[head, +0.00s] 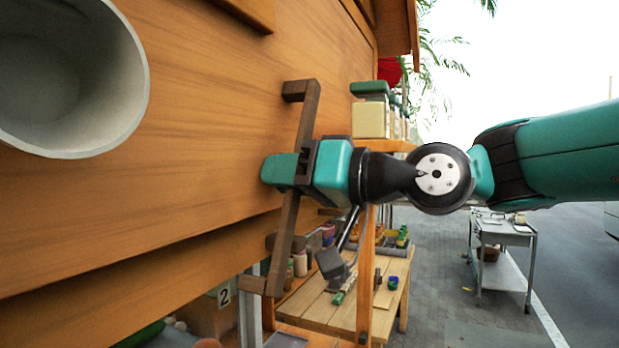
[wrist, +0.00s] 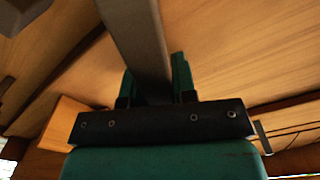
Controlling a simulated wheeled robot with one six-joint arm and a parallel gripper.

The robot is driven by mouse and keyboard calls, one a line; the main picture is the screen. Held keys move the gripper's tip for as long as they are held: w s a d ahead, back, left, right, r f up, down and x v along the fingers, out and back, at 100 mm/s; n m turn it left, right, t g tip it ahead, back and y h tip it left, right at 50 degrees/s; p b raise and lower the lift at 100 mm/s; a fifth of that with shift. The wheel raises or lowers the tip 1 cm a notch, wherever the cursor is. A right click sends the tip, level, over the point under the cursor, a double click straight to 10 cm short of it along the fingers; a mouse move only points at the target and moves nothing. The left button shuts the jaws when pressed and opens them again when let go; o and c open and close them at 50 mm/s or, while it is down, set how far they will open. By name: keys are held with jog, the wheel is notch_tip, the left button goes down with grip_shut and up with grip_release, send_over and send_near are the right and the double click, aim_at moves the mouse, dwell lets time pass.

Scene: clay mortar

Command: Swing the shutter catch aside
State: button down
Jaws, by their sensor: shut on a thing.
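The shutter catch appears to be the long dark brown wooden bar (head: 307,115) on the face of the orange-brown wooden panel (head: 200,110). It leans slightly, with its top to the right, and has a short block at each end. My gripper (head: 283,170) comes in from the right and is shut on the bar near its middle. In the wrist view the bar (wrist: 133,38) runs down between the two green fingers (wrist: 155,80). The fingers hide the gripped part of the bar.
A pale round tube (head: 135,80) juts out at the upper left. A shelf with green-lidded jars (head: 370,115) stands behind my wrist. A wooden workbench (head: 330,305) with small items is below. A grey cart (head: 505,235) stands on the pavement at right.

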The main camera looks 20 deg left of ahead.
jog(key=shift+s+r, duration=0.1)
jog(key=shift+r, duration=0.05)
jog(key=c, duration=0.9)
grip_release()
jog(key=shift+a, duration=0.1)
jog(key=d+b, duration=0.2)
jog(key=d, duration=0.4)
jog(key=s+d+b, duration=0.1)
jog(key=d+b, duration=0.2)
jog(key=d, duration=0.2)
jog(key=d+b, duration=0.3)
jog(key=d, duration=0.3)
jog(key=shift+s+d, duration=0.3)
jog(key=shift+s, duration=0.1)
